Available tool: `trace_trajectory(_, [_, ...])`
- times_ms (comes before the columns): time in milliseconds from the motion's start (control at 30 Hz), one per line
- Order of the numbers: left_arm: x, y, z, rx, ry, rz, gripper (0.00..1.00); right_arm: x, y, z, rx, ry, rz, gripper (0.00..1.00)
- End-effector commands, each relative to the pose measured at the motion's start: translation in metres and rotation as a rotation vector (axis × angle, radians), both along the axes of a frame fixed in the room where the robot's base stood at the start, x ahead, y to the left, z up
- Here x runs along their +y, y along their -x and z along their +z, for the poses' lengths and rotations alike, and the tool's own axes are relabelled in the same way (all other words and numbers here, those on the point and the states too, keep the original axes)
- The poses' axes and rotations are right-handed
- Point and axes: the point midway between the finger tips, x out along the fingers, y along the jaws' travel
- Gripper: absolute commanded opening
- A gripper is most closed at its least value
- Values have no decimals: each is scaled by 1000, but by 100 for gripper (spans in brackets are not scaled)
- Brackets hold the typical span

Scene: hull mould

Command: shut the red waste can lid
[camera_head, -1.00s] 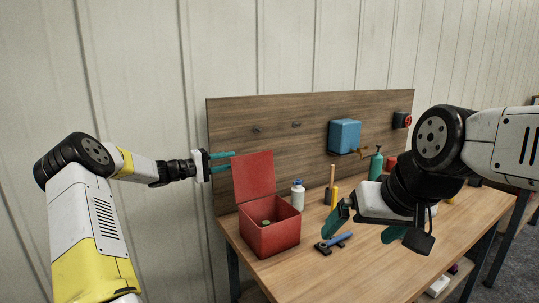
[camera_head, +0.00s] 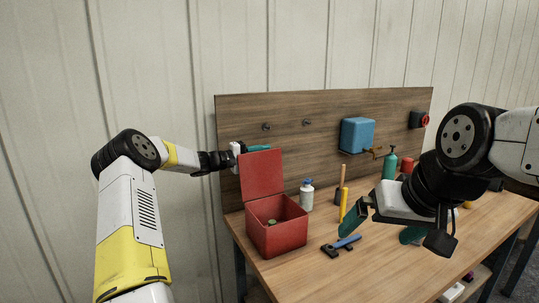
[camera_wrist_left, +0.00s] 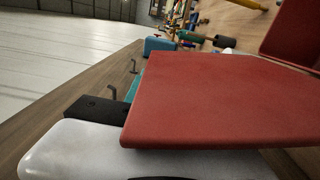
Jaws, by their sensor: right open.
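The red waste can (camera_head: 277,235) stands at the left front of the workbench. Its lid (camera_head: 262,174) stands up, open, at the back edge, and a small round greenish item (camera_head: 271,222) lies inside. My left gripper (camera_head: 258,149) is behind the lid near its top edge. One teal finger shows above the lid and the other is hidden, so I cannot tell its opening. In the left wrist view the lid (camera_wrist_left: 220,100) covers much of the gripper; contact is unclear. My right gripper (camera_head: 383,228) is open and empty above the bench's right part.
A white bottle (camera_head: 306,196) stands right of the can. A blue-handled tool (camera_head: 342,245) lies in front, near a yellow-handled item (camera_head: 343,205). A wooden back panel (camera_head: 300,150) with hooks and a blue box (camera_head: 357,134) rises behind. The bench front (camera_head: 330,280) is clear.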

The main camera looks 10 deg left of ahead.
Motion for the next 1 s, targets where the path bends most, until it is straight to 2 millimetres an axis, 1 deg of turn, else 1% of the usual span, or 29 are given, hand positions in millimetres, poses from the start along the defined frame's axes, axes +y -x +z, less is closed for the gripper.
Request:
trace_trajectory(233, [-1,-1,0,1,0,1,31,0,0,0,0,0,0,100])
trace_trajectory(267, [-1,-1,0,1,0,1,29,0,0,0,0,0,0,100])
trace_trajectory(300, [-1,-1,0,1,0,1,21,0,0,0,0,0,0,100])
trace_trajectory(367, [-1,-1,0,1,1,1,9,0,0,0,0,0,0,100])
trace_trajectory(400, [-1,-1,0,1,0,1,1,0,0,0,0,0,0,100])
trace_trajectory(433, [-1,-1,0,1,0,1,0,0,0,0,0,0,0,100])
trace_trajectory(1000, [-1,0,-2,3,-1,0,0,0,0,0,0,0,0,100])
